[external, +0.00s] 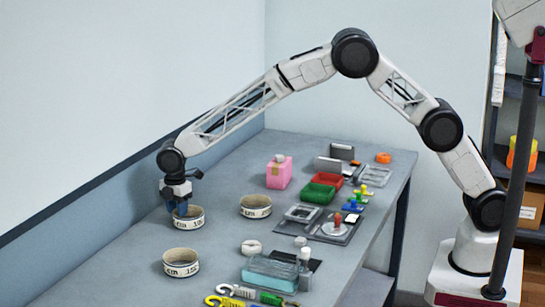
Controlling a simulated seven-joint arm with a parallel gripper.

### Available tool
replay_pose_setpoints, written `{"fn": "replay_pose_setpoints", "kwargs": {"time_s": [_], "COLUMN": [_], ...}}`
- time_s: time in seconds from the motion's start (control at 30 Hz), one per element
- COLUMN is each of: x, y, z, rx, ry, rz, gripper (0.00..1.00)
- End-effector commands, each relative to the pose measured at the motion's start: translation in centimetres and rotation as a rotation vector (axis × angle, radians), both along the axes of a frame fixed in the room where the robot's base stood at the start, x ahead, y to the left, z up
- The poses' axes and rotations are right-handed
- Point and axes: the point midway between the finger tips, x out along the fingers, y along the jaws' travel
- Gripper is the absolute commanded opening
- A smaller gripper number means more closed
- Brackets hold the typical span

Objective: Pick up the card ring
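Three cream ring-shaped bands with dark printing lie on the grey table in the external view; they look alike, and I cannot tell which one is meant by the card ring. One ring (190,222) is right below my gripper (181,211), at the wall side of the table. Another ring (255,211) is to its right, and a third ring (181,268) is nearer the camera. My gripper points down with its dark blue fingers at or inside the far rim of the first ring. The fingertips are partly hidden, so contact and finger opening cannot be told.
The grey table (125,265) runs along the wall. A pink box (279,174), green tray (318,193), red tray (327,179) and glassy teal box (270,272) stand to the right. Yellow and green tools (235,291) lie at the front.

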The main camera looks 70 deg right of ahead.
Motion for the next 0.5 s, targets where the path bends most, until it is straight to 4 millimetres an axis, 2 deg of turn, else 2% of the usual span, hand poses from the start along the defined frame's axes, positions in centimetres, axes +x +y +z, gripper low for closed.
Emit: {"fn": "replay_pose_setpoints", "kwargs": {"time_s": [0.17, 0.5], "x": [0.01, 0.01], "y": [0.01, 0.01], "z": [-0.93, -0.97], "rx": [0.001, 0.001], "ry": [-0.001, -0.001], "rz": [0.0, 0.0], "gripper": [0.37, 0.37]}}
